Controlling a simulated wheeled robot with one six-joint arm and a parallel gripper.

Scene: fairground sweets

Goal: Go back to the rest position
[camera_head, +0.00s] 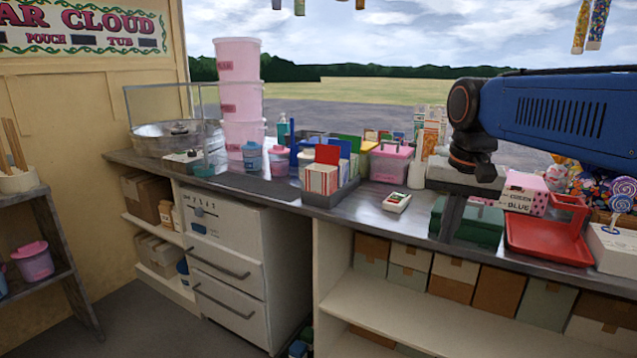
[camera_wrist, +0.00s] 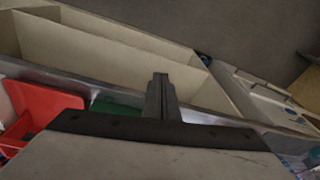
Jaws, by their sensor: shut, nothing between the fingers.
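My gripper (camera_head: 449,232) hangs from the end of my blue arm at the right of the head view, fingers pointing down. It is in front of the counter's front edge, near a dark green box (camera_head: 478,222). In the wrist view my gripper (camera_wrist: 160,82) shows its two fingers pressed together with nothing between them. Parts of the counter and the green box behind it are hidden by the gripper in the head view.
The metal counter (camera_head: 385,216) runs across the view. A red tray (camera_head: 545,238) and a pink box (camera_head: 524,192) stand right of the gripper. A white-and-red item (camera_head: 397,202) lies left of it. Open shelves (camera_head: 400,290) with boxes are below. The floor (camera_head: 140,315) is clear at lower left.

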